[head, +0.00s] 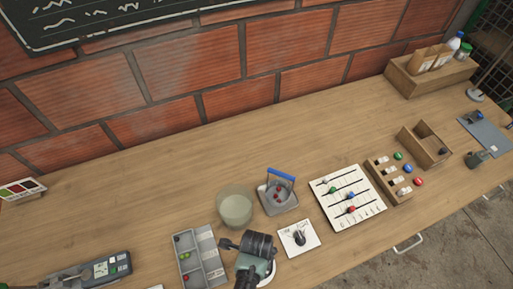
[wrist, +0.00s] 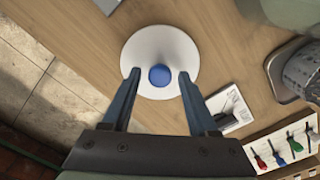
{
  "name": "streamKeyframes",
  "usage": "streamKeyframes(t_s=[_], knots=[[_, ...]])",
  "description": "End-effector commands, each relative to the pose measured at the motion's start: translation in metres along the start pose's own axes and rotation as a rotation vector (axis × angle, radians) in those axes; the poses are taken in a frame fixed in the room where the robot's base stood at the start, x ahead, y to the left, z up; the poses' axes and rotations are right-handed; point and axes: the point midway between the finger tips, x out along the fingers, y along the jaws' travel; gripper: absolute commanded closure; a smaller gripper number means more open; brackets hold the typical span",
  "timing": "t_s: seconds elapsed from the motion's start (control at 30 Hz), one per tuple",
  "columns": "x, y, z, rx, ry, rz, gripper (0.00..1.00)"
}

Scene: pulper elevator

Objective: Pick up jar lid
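The jar lid (wrist: 145,50) is a white disc with a round blue knob (wrist: 160,75) at its middle, lying over the wooden table in the wrist view. My gripper (wrist: 159,74) is open, with one fingertip on each side of the knob and visible gaps between them. Whether the fingertips are down at knob height is hard to tell. In the head view my arm covers most of the lid, and only a white edge (head: 269,275) shows. A translucent, pale jar (head: 235,208) stands behind my arm.
A grey compartment tray (head: 209,258) lies left of my arm. A white card with a black knob (head: 309,242) lies to the right, with a slider board (head: 345,210) beyond. A grey blue-handled device (head: 281,204) stands near the jar. The table behind is clear.

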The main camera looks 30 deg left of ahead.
Motion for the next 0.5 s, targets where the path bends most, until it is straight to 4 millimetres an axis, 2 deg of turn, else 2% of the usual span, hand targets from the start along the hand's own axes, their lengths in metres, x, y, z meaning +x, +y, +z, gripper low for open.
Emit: streamKeyframes(t_s=[0.03,0.3,0.5], knots=[[-0.0001,0.0,0.0,0.0,0.0,0.0,0.52],[-0.0002,0.0001,0.0,0.0,0.0,0.0,1.0],[-0.0003,0.0001,0.0,0.0,0.0,0.0,1.0]])
